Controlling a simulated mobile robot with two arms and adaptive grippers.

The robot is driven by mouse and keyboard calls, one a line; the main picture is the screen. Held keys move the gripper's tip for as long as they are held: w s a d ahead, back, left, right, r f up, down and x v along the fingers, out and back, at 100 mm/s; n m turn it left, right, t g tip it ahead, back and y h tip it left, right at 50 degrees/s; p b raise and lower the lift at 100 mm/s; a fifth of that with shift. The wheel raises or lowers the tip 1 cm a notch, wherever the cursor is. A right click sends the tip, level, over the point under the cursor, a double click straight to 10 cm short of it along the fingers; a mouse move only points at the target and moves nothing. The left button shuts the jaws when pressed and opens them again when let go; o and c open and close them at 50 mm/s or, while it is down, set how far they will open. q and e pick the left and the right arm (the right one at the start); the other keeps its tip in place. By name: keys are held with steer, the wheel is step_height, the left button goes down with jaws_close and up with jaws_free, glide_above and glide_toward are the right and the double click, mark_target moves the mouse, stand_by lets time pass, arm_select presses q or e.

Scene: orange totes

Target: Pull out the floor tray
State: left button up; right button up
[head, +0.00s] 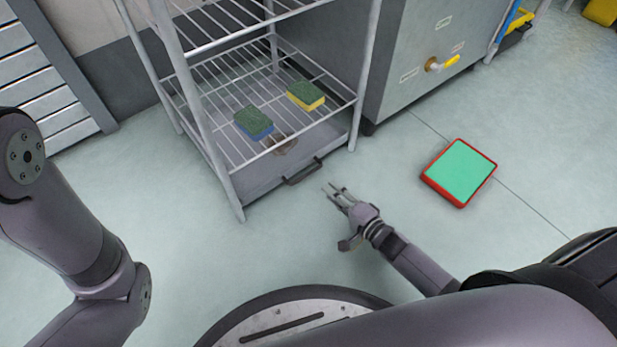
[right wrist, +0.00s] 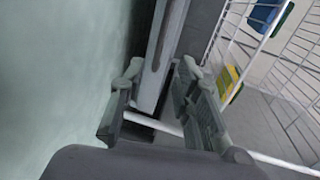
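The floor tray (head: 270,178) is a flat grey tray under the bottom shelf of a wire rack. A dark bar handle (head: 302,172) sits on its front edge. In the head view my right gripper (head: 333,189) is low, just right of the handle, with its fingers apart. In the right wrist view the fingers (right wrist: 157,103) are spread, with a grey bar-like edge running between or beyond them. I cannot tell whether they touch it. My left arm shows at the left of the head view, but its gripper is out of the picture.
The wire rack (head: 201,135) stands over the tray, with a blue-green sponge (head: 254,123) and a yellow-green sponge (head: 306,96) on its bottom shelf. A grey cabinet (head: 405,75) adjoins it. A red-rimmed green box (head: 459,172) lies on the floor to the right. The floor before the tray is clear.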

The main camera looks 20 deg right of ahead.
mark_target(308, 174)
steer(key=b+x, duration=0.5)
steer(key=x, duration=0.5)
steer(key=shift+w+f+b, duration=0.15)
steer(key=shift+f+b, duration=0.05)
steer(key=shift+b, duration=0.2)
steer(key=shift+w+a, duration=0.3)
steer(key=shift+w, duration=0.35)
jaws_close()
